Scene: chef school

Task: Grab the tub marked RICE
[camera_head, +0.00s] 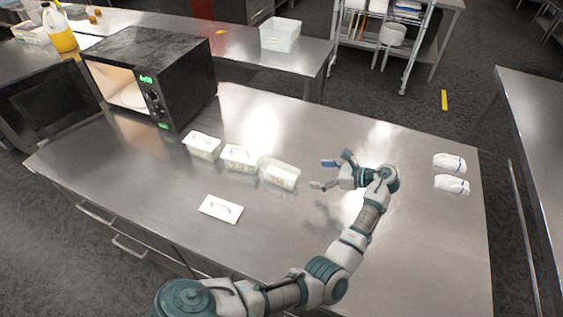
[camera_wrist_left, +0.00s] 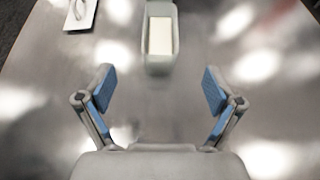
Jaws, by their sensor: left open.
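Three small white tubs stand in a row on the steel table: a left tub (camera_head: 202,146), a middle tub (camera_head: 239,158) and a right tub (camera_head: 281,174). The left and middle tubs have lids with handles; the right one looks uncovered. No marking is readable, so I cannot tell which is RICE. My left gripper (camera_head: 325,174) is open and empty, just right of the right tub, with its fingers toward it. In the left wrist view, a tub (camera_wrist_left: 159,66) lies ahead, centred between the spread fingers (camera_wrist_left: 158,92) and beyond them. My right gripper is not in view.
A loose white lid (camera_head: 221,209) lies on the table (camera_head: 290,250) in front of the tubs. A black microwave (camera_head: 180,75) with its door open stands at the back left. Two folded white cloths (camera_head: 450,162) lie at the right. The table around the gripper is clear.

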